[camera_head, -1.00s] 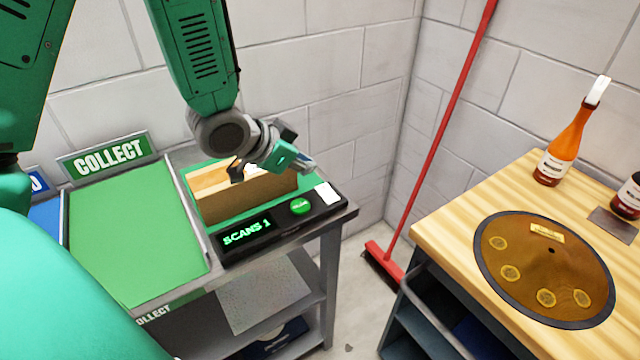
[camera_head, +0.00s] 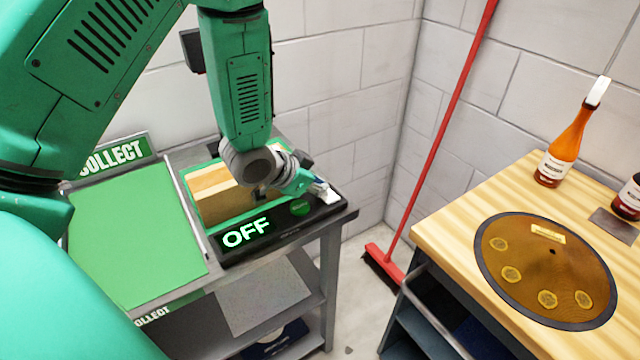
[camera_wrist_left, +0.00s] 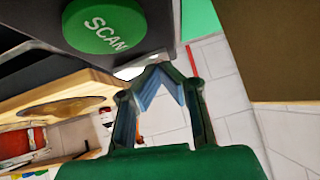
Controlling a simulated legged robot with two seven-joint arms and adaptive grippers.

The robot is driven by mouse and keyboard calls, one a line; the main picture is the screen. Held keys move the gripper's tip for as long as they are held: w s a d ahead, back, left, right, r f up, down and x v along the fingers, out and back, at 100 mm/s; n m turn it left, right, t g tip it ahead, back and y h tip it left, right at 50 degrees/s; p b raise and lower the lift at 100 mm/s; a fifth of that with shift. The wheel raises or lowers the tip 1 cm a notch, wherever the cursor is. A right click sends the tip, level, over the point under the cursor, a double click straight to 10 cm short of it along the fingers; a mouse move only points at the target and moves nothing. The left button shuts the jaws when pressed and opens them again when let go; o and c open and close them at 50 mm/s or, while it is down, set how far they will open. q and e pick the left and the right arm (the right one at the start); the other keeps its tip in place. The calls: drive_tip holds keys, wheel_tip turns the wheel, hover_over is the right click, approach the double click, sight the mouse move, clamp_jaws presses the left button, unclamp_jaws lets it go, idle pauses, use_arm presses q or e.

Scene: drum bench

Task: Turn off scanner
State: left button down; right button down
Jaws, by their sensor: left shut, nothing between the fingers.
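The scanner (camera_head: 282,234) is a black panel on the front edge of the grey bench. Its display (camera_head: 246,232) reads OFF in pale letters. Its round green button (camera_head: 300,208) is dark green in the head view; in the wrist view the button (camera_wrist_left: 104,22) reads SCAN. A small white patch (camera_head: 331,196) at the panel's right end is partly hidden by my left gripper (camera_head: 325,189). The left gripper is shut and empty, its fingertips over or at that patch; contact cannot be told. In the wrist view the fingertips (camera_wrist_left: 158,78) meet below the button. My right gripper is not in view.
A wooden block (camera_head: 216,199) stands on the green surface behind the panel, close to my left wrist. A green COLLECT tray (camera_head: 135,240) lies left. A wooden table (camera_head: 450,230) with a brown disc (camera_head: 530,280) and bottles stands right. A red broom (camera_head: 440,140) leans at the wall.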

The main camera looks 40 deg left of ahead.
sight(324, 195)
use_arm(q)
drive_tip(key=shift+d, duration=0.1)
drive_tip(key=shift+s+d+r+p, duration=0.25)
drive_tip(key=shift+s+d+p, duration=0.05)
drive_tip(key=shift+d, duration=0.3)
idle(0.3)
drive_tip(key=shift+r, duration=0.25)
drive_tip(key=r+p, duration=0.3)
drive_tip(key=p, duration=0.1)
drive_tip(key=shift+w+r, duration=0.25)
drive_tip(key=shift+r, duration=0.05)
drive_tip(key=a+v, duration=0.1)
drive_tip(key=v, duration=0.9)
drive_tip(key=shift+a+f, duration=0.15)
drive_tip(key=shift+a, duration=0.2)
